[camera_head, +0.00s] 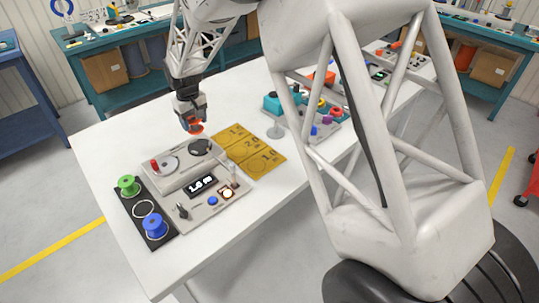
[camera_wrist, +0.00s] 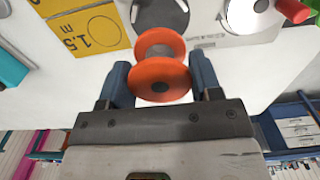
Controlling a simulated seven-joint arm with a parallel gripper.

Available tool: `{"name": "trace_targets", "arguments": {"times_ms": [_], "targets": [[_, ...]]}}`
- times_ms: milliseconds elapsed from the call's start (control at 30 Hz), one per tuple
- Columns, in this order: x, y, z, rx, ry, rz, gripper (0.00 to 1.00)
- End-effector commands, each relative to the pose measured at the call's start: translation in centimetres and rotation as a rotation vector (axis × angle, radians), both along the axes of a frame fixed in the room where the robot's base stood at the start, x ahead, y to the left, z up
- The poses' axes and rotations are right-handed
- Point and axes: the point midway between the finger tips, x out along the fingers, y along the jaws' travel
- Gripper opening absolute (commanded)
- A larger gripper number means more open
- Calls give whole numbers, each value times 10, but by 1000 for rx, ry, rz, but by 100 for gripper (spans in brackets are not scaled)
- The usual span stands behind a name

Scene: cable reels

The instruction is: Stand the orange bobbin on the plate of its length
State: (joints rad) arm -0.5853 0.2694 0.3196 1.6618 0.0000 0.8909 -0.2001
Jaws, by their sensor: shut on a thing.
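My gripper (camera_head: 189,106) is shut on the orange bobbin (camera_head: 196,129) and holds it above the table, behind the grey measuring machine (camera_head: 165,163). In the wrist view, the orange bobbin (camera_wrist: 162,80) sits between the two fingers of my gripper (camera_wrist: 161,75), with one flange facing the camera. Several yellow plates (camera_head: 262,162) lie in a row right of the machine. In the wrist view, one yellow plate (camera_wrist: 92,33) reads 1.5 m. The machine's display (camera_head: 200,185) shows a length, perhaps 1.0 or 1.8 m.
A black tray (camera_head: 161,240) at the machine's left holds a green bobbin (camera_head: 129,186) and a blue bobbin (camera_head: 155,226), with an empty ring between. A teal and grey unit (camera_head: 292,106) stands right of the plates. The white table (camera_head: 110,138) is clear at the left back.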

Motion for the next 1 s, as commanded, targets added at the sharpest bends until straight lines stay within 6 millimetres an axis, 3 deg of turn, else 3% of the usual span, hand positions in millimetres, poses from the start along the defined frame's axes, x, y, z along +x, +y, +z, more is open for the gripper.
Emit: {"name": "trace_targets", "arguments": {"times_ms": [367,567,767,1000], "targets": [[0,-1,0,0,0,0,35],[-1,-19,-6,0,0,-3,35],[-4,-61,-19,0,0,-4,35],[-18,-131,-42,-1,1,-4,35]]}}
